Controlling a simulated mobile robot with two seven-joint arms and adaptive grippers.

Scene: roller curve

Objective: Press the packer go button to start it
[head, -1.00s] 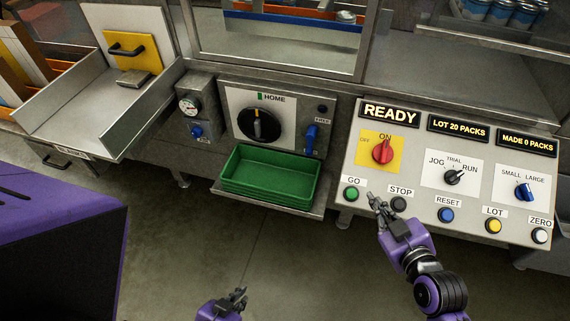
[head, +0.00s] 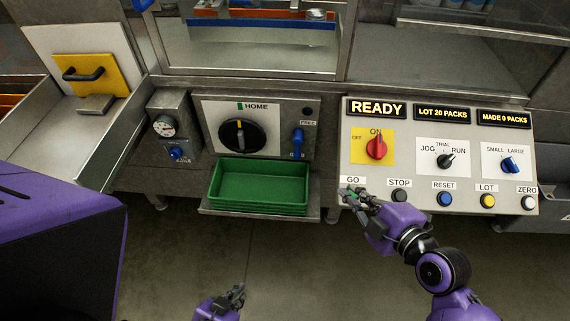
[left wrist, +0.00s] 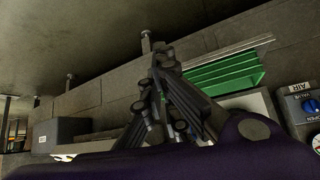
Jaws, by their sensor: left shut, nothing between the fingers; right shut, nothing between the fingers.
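The GO label (head: 353,181) sits at the left end of the button row on the control panel (head: 391,179). The green GO button under it is mostly covered by my right gripper (head: 350,194), which is shut and empty. Its fingertips are over the button; I cannot tell whether they touch it. The display (head: 376,109) reads READY. My left gripper (head: 238,290) is shut and empty, low over the floor, well away from the panel. It also shows shut in the left wrist view (left wrist: 160,62).
The STOP button (head: 399,195) lies just right of my right gripper, with the blue RESET button (head: 445,199) beyond. The red switch (head: 376,147) points to ON. Green trays (head: 258,209) stand on a shelf to the left. The floor between my arms is clear.

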